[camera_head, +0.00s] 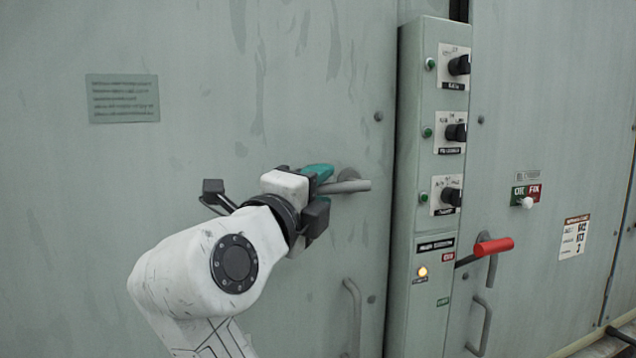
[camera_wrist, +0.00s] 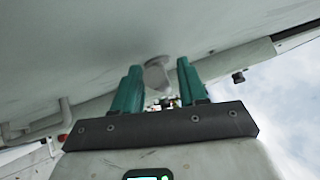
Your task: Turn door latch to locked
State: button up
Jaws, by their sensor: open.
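The door latch (camera_head: 350,186) is a grey lever with a round base on the pale green door panel (camera_head: 200,180). In the head view its free end points right, about level. My gripper (camera_head: 326,180) is at the lever, with one teal finger above it; the lower finger is mostly hidden. In the wrist view my gripper (camera_wrist: 158,70) has its two teal fingers apart, and the latch (camera_wrist: 157,75) shows between and beyond their tips. I cannot tell whether either finger touches it.
A control column (camera_head: 420,190) with several black knobs stands just right of the latch. Right of it are a red-gripped lever (camera_head: 493,246) and a white toggle (camera_head: 527,202). A curved grey pull handle (camera_head: 354,315) is below the latch. A text plate (camera_head: 122,98) is at upper left.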

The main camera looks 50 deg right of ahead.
jog(key=shift+d, duration=0.1)
jog(key=shift+c, duration=0.4)
grip_shut()
